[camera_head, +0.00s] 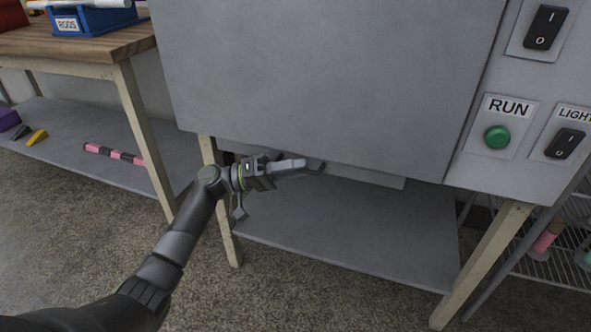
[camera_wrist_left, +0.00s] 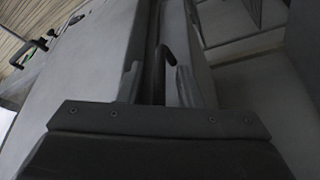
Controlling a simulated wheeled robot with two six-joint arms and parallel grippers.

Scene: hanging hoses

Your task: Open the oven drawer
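The oven (camera_head: 330,75) is a large grey box on a wooden-legged stand. A narrow grey strip, which looks like the drawer (camera_head: 375,177), shows under its lower edge. My left gripper (camera_head: 305,164) reaches in from the left at that edge, and its fingers partly hide what is there. In the left wrist view a dark curved handle (camera_wrist_left: 166,58) stands between the two finger tips of my left gripper (camera_wrist_left: 158,82). The fingers are apart with a gap around the handle. Contact cannot be made out. My right gripper is not in view.
A control panel with a green RUN button (camera_head: 497,137) and black switches is at the right. A grey shelf (camera_head: 350,232) lies below the oven. A wooden table (camera_head: 90,45) with a blue bin (camera_head: 92,20) stands at the left. A wire rack (camera_head: 560,268) is at the lower right.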

